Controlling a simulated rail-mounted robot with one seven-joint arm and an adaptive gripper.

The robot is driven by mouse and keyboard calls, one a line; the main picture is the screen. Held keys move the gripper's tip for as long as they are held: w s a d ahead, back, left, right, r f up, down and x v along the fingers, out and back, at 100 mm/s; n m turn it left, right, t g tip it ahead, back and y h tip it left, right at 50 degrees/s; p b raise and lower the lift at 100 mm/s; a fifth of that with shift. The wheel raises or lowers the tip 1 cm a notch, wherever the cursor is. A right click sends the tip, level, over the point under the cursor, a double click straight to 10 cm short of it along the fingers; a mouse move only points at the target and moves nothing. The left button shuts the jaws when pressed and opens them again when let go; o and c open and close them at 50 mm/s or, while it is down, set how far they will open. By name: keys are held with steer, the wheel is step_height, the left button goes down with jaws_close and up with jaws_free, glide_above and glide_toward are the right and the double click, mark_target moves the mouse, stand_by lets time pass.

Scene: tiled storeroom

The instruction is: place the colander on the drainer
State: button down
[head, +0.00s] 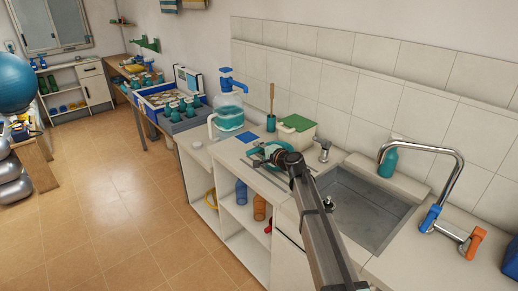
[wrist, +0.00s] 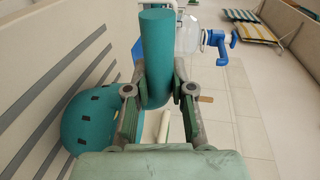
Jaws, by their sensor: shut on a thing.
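The teal colander shows in the wrist view as a rounded bowl (wrist: 86,122) with dark holes, at the left behind my gripper. A thick teal cylinder, which looks like its handle (wrist: 155,50), stands between the fingers of my gripper (wrist: 157,92), which is shut on it. The join between handle and bowl is hidden. The drainer (wrist: 55,65) is a pale surface with grey grooves at the left; the bowl overlaps it in the picture, and I cannot tell whether they touch. In the head view, my gripper (head: 284,157) is over the counter left of the sink, partly hiding the colander (head: 272,148).
The sink (head: 360,210) lies right of my arm, with a tall faucet (head: 450,185) and a teal bottle (head: 388,162). A green-lidded box (head: 297,130) stands behind my gripper.

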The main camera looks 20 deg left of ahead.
steer(key=shift+f, duration=0.1)
steer(key=c, duration=1)
jaws_free()
steer(key=b+v, duration=0.3)
steer(key=v, duration=0.9)
